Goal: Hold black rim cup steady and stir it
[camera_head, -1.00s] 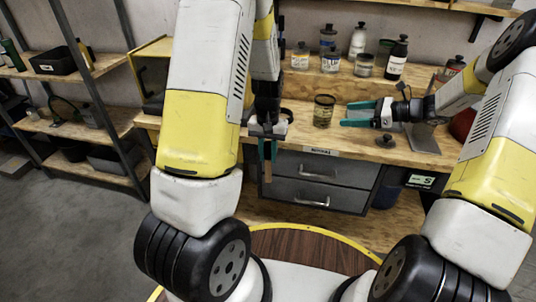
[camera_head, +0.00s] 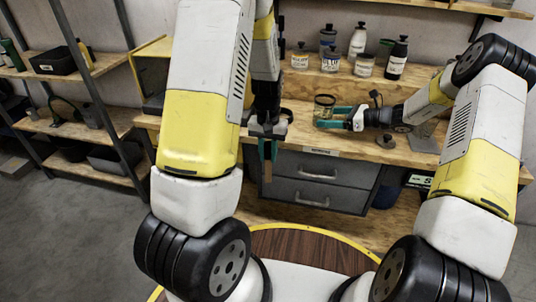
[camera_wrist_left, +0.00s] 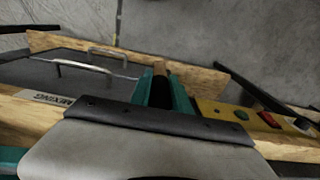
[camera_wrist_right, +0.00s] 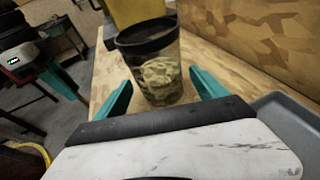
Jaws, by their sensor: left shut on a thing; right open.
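The black rim cup (camera_head: 324,104) stands upright on the wooden workbench and has a camouflage-like label. In the right wrist view the cup (camera_wrist_right: 156,62) is between the two teal fingers of my right gripper (camera_wrist_right: 160,95), with gaps at both sides. My right gripper (camera_head: 333,117) is open, low at the cup. My left gripper (camera_head: 267,150) points down in front of the bench edge, left of the cup. It is shut on a thin brown wooden stick (camera_head: 268,172), whose tip also shows in the left wrist view (camera_wrist_left: 159,68).
The workbench (camera_head: 350,147) has grey drawers (camera_head: 318,180) below. Several jars and bottles (camera_head: 397,57) stand on a raised shelf behind the cup.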

